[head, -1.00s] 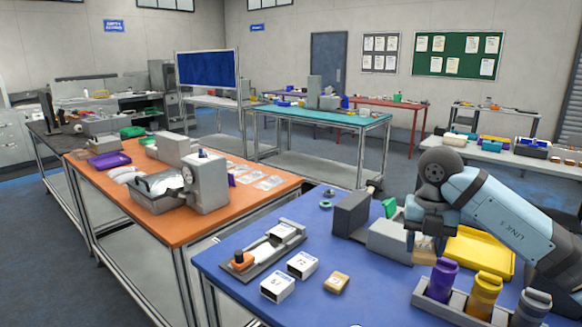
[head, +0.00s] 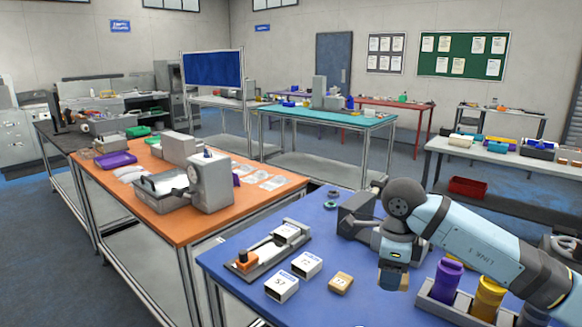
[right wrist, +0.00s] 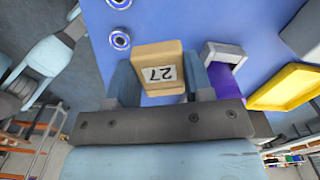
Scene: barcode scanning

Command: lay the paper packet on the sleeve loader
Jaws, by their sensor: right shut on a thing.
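My right gripper (head: 393,278) is shut on a tan paper packet (right wrist: 158,72) with a white label reading 27. In the head view the packet (head: 394,280) shows below the fingers, above the blue table. The sleeve loader, which I take to be the long grey fixture with an orange knob (head: 247,260), lies on the blue table to the left of the gripper. A white sleeve (head: 286,233) sits at its far end. The gripper is well apart from the loader.
A grey rack (head: 432,303) with purple and yellow bottles stands right of the gripper.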

